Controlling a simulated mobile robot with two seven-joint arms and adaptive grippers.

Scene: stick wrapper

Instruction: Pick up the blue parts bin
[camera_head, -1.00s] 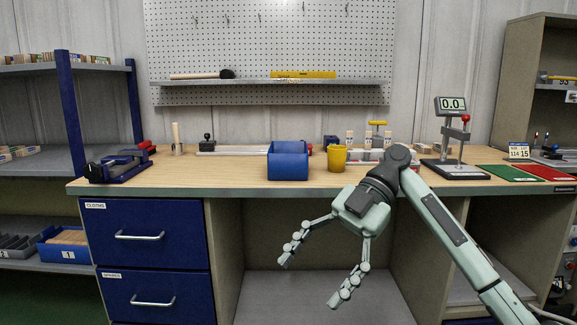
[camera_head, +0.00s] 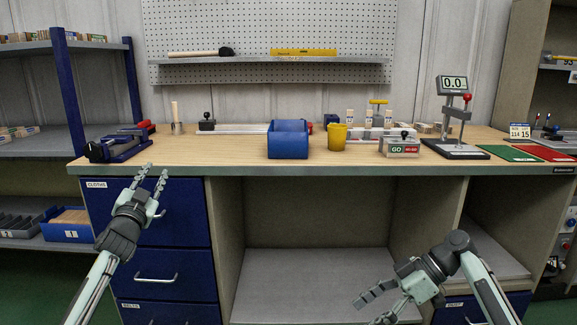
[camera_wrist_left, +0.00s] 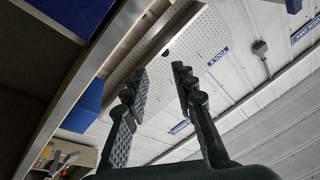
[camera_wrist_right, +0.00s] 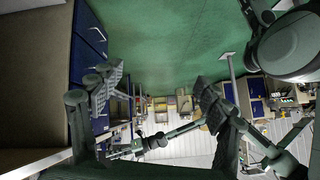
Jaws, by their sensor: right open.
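The blue parts bin (camera_head: 288,142) stands upright near the front edge of the workbench (camera_head: 225,155), in the middle of the head view. My left gripper (camera_head: 154,176) is open and empty, in front of the drawers at the left. It is lower than the bench top and well to the left of the bin. Its two spread fingers show in the left wrist view (camera_wrist_left: 158,82), with nothing between them. My right gripper (camera_head: 370,308) is open and empty, low in front of the bench's open bay, below and right of the bin.
A yellow cup (camera_head: 337,138) stands close to the bin's right. A GO gauge block (camera_head: 402,148) is farther right. A blue vise (camera_head: 118,146) is at the bench's left end. Bare bench top lies between the vise and the bin.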

